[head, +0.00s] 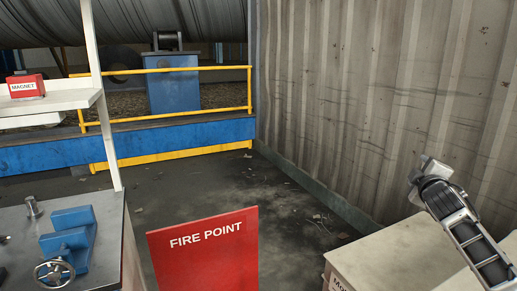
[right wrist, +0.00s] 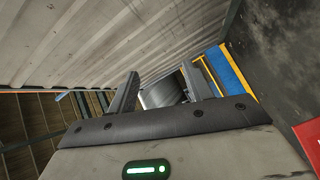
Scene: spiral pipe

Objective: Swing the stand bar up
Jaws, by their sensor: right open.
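I cannot pick out a stand bar for certain in either view. My right arm comes in from the right edge of the head view, raised above a pale box, with its grey end (head: 430,170) in front of the corrugated wall. In the right wrist view my right gripper (right wrist: 160,72) is open, its two dark fingers apart with nothing held between them. Beyond the fingers, the grey pipe (right wrist: 162,92) shows far off. My left gripper is not in view.
A red FIRE POINT panel (head: 205,250) stands front centre. A bench with a blue vise (head: 70,240) is at left, below a white shelf (head: 50,102) with a red MAGNET box (head: 26,87).

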